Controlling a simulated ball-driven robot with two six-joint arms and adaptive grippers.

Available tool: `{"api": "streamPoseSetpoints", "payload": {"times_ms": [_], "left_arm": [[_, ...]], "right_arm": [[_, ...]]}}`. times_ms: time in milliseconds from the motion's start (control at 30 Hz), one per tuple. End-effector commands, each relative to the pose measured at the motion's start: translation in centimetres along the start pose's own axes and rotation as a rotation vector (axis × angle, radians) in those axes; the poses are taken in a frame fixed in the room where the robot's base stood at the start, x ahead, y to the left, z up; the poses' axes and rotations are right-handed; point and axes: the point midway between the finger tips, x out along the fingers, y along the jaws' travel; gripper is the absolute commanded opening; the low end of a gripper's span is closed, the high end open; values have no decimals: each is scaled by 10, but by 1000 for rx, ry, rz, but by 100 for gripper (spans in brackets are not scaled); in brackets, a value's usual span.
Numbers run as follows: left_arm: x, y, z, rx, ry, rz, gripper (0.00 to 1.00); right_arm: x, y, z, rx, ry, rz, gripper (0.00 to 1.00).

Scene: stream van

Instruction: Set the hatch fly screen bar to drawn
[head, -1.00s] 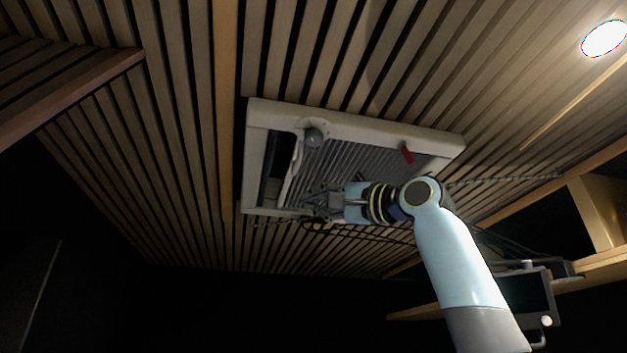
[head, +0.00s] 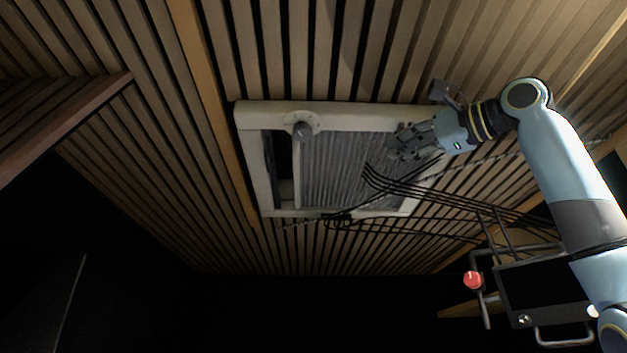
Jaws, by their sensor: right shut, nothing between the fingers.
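The ceiling hatch has a pale frame (head: 365,116) in the head view. Its pleated grey fly screen (head: 345,165) spans most of the opening. The pale screen bar (head: 297,180) stands near the left end, with a narrow dark gap (head: 283,160) between it and the left side of the frame. My right gripper (head: 396,141) is shut and empty, in front of the right part of the screen and apart from the bar. It hides part of the screen and the frame's right side. My left gripper is not in view.
A round grey knob (head: 301,131) sits on the frame above the bar. Dark cables (head: 450,197) cross in front of the screen's lower right. A dark boxed device (head: 540,293) and a red knob (head: 473,280) are at lower right. Wooden slats (head: 150,150) surround the hatch.

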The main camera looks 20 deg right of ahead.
Motion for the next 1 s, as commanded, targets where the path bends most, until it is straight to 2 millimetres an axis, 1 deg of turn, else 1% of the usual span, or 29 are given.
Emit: {"api": "streamPoseSetpoints", "payload": {"times_ms": [33,333,700,800,900,1000], "left_arm": [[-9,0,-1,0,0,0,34],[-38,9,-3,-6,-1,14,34],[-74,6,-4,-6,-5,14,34],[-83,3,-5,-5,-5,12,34],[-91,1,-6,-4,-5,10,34],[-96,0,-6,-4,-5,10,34]], "right_arm": [[12,-4,2,5,-5,2,0],[79,-4,2,4,-4,1,0],[160,-4,2,4,-3,2,0],[178,-4,4,2,-3,2,0],[188,-4,16,1,-3,0,0],[195,-3,23,0,-2,-1,0]]}}
